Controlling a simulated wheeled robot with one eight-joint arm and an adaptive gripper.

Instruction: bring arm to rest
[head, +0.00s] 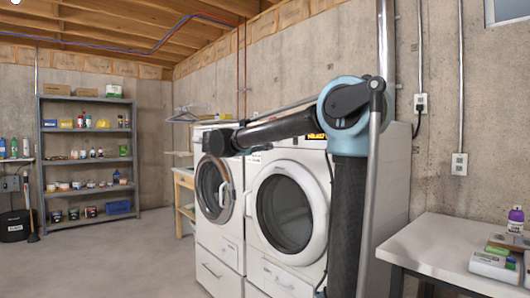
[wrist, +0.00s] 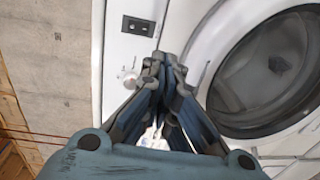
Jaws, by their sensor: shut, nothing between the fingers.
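My gripper (wrist: 160,62) shows in the wrist view with its fingertips together, shut and empty. In that view it is in front of a white laundry machine, left of a round door (wrist: 268,70); I cannot tell the exact gap. In the head view my arm rises at the right of centre, bends at a blue joint and reaches left across the front of the machines. The gripper itself cannot be made out in the head view.
Two white front-loading machines stand side by side, the nearer (head: 287,215) behind my arm and the farther (head: 216,195) to its left. A white table (head: 440,248) with small items is at right. A grey shelf (head: 88,160) stands far left. Floor at left is clear.

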